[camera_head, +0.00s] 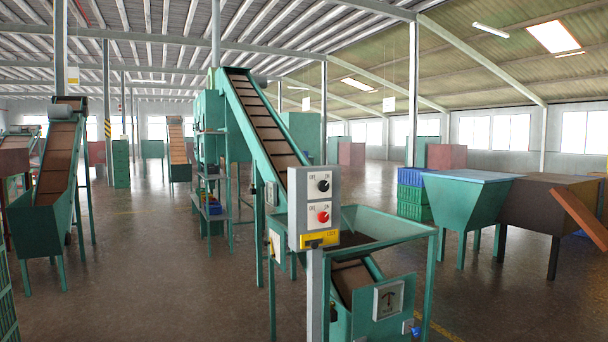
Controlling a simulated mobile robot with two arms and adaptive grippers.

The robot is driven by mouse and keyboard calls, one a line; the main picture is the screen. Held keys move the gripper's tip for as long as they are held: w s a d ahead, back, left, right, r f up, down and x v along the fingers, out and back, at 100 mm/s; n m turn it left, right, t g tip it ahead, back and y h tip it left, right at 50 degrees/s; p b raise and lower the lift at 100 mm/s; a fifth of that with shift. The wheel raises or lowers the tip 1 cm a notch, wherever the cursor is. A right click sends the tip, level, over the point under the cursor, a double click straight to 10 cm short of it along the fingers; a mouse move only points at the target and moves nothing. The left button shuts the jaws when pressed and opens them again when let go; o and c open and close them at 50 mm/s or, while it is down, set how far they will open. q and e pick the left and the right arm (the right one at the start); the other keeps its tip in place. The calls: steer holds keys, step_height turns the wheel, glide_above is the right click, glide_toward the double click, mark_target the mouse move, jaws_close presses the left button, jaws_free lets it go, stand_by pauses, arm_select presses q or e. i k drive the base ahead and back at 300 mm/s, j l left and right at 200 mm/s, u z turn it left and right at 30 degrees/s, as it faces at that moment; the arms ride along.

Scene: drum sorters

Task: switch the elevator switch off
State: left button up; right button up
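The elevator switch box (314,207) is a light grey panel on a grey post (315,290), near the middle of the head view. It has a black rotary knob (323,185) at the top and a red knob or button (323,217) below it. Small lettering sits beside each knob, but which setting they point to is too small to read surely. A yellow label (319,239) is at the bottom of the box. The green elevator (262,120) with brown belt slats rises behind it. Neither of my grippers shows in this view.
A green hopper (385,222) stands right behind the box. Blue and green crates (413,195), a teal bin (465,210) and a brown bin (545,208) stand at the right. Another conveyor (55,170) is at the left. The floor (175,265) left of the post is clear.

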mark_target(323, 185)
steer(key=i+l+u, duration=0.1)
steer(key=i+l, duration=0.35)
steer(key=i+l+u, duration=0.15)
steer(key=i+l, duration=0.3)
steer(key=l, duration=0.25)
